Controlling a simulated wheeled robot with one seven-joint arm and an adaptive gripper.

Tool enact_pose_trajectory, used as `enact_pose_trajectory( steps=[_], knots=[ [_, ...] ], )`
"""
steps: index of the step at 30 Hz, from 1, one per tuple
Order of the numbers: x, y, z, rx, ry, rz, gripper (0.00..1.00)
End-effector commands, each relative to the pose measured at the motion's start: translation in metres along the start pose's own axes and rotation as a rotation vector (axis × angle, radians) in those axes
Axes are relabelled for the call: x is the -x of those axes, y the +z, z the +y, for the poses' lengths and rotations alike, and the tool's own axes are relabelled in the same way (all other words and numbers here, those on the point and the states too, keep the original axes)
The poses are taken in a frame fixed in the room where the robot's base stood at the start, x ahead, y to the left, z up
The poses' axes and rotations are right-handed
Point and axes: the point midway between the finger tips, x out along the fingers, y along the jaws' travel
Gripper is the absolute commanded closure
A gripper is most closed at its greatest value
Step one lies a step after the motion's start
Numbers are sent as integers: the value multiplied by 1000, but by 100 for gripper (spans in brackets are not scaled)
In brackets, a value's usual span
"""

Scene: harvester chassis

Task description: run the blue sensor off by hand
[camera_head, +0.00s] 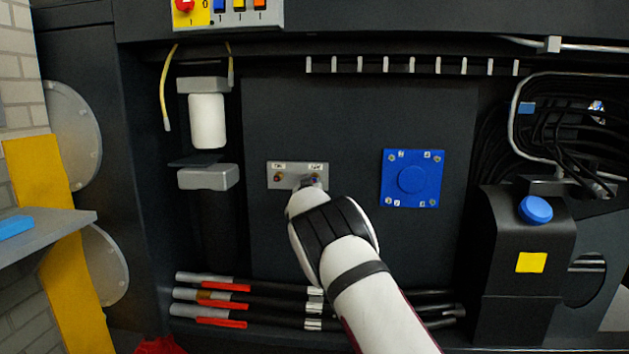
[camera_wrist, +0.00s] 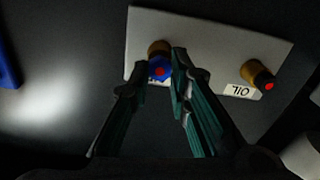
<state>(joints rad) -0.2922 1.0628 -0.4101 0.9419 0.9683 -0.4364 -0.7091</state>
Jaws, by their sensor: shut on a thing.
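A grey bracket (camera_head: 287,184) with two small fittings is on the dark panel; it also shows in the wrist view (camera_wrist: 215,50). The blue sensor (camera_wrist: 160,66), a blue hex body with a red centre, sits at a brass fitting on it. My gripper (camera_wrist: 157,76) is shut on the blue sensor, one finger on either side. In the head view my gripper (camera_head: 307,188) covers the lower part of the bracket's right fitting. The other fitting (camera_wrist: 258,75) is brass and dark with a red tip, beside a label reading OIL.
A blue square plate (camera_head: 411,180) is right of the bracket. A white cylinder filter (camera_head: 207,121) is to the left. Black hoses with red sleeves (camera_head: 226,310) run below. A black box with a blue cap (camera_head: 536,209) stands at the right.

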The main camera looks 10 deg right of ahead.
Motion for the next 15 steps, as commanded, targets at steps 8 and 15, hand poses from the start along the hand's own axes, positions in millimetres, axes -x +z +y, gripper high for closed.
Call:
enact_pose_trajectory(
  steps=[8, 15],
  knots=[
    [10, -1, 1, 0, 2, -1, 100],
    [19, -2, 0, -1, 1, -1, 100]
  ],
)
